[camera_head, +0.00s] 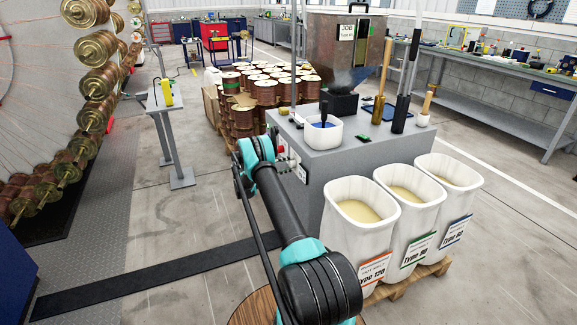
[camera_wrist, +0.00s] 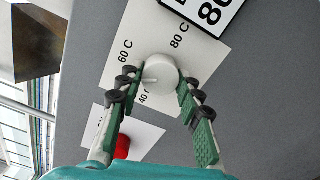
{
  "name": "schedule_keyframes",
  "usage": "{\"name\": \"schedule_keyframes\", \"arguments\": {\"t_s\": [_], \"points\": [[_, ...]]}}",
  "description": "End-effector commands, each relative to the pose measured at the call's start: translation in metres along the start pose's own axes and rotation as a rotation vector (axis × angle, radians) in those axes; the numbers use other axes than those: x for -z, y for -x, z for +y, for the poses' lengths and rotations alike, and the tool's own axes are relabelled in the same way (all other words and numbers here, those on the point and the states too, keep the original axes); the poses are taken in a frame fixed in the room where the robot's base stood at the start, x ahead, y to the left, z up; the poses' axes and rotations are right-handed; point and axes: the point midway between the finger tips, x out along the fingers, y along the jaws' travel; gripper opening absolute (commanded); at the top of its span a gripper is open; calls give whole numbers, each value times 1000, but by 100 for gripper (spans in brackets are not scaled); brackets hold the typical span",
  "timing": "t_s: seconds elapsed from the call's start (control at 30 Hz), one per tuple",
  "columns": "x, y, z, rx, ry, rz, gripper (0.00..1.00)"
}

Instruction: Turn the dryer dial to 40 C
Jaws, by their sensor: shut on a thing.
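The white round dial (camera_wrist: 161,74) sits on a white label plate with 60 C, 80 C and 40 C printed around it, on the grey side of the dryer (camera_head: 330,153). My gripper (camera_wrist: 160,82) is shut on the dial, with a green finger on each side. A thin pale mark on the dial points left in the wrist view, roughly between 60 C and 40 C; its exact setting is hard to tell. The 40 C print (camera_wrist: 144,97) lies just below the dial, partly covered.
A red button (camera_wrist: 122,146) is below the dial, near my left finger. A sign reading 80 (camera_wrist: 212,12) is above. White bins (camera_head: 360,240) of pale granules stand right of my arm. Copper-coloured drums (camera_head: 265,92) stand behind; the floor left is mostly clear.

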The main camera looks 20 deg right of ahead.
Motion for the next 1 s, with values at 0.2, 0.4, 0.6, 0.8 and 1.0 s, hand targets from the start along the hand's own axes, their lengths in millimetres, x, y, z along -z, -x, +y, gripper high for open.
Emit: {"name": "schedule_keyframes", "arguments": {"t_s": [0.2,0.4,0.6,0.8,1.0], "points": [[1,2,-1,0,203,4,6],[1,2,-2,0,393,4,6],[1,2,-2,-1,582,4,6],[0,2,-3,-1,765,4,6],[0,2,-3,-1,919,4,6]]}}
